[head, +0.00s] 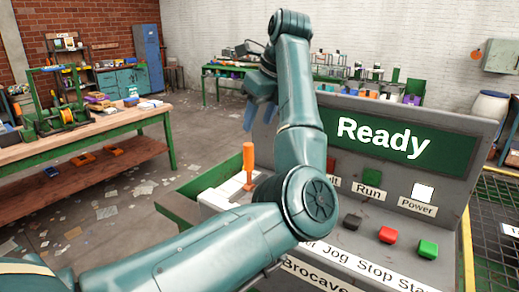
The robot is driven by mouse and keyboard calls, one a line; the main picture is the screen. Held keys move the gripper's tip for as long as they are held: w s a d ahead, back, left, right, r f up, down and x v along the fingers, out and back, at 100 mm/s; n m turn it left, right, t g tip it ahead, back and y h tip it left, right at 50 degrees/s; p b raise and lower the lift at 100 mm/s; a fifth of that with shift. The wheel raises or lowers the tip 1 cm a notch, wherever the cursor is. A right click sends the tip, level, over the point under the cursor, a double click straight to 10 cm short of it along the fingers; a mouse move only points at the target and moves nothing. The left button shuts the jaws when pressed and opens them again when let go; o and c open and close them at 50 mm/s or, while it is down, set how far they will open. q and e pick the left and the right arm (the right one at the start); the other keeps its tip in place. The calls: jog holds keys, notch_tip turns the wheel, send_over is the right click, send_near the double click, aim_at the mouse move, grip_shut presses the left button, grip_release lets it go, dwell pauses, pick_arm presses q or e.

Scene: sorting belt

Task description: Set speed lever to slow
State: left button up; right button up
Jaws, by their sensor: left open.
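The speed lever appears to be the upright orange handle (248,158) on a thin stem, at the left side of the control panel (455,200). No speed marking can be read beside it; my left arm hides part of the panel there. My left gripper (258,117), with blue fingers, is open and points down. In the picture it is above the orange handle, apart from it and holding nothing visible. My right gripper is not in view.
The panel has a green display (395,140) reading "Ready", a lit white Power lamp (423,191), and black, red (388,235) and green (428,249) buttons. A wooden workbench (85,132) stands at left. Open floor lies between it and the panel.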

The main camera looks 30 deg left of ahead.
pick_arm(q)
send_over(247, 157)
jog(key=d, duration=0.2)
notch_tip(247, 157, down, 5)
jog(key=shift+w+r+p, duration=0.15)
jog(key=shift+p, duration=0.3)
jog(key=p+x, duration=0.1)
jog(key=x, duration=0.6)
jog(key=shift+w, duration=0.15)
jog(key=shift+w+a+f, duration=0.1)
jog(key=shift+a+f, duration=0.1)
jog(key=shift+f, duration=0.25)
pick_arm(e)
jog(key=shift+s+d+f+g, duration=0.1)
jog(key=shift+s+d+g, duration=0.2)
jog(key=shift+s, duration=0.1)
pick_arm(q)
jog(key=shift+c, duration=0.2)
grip_shut()
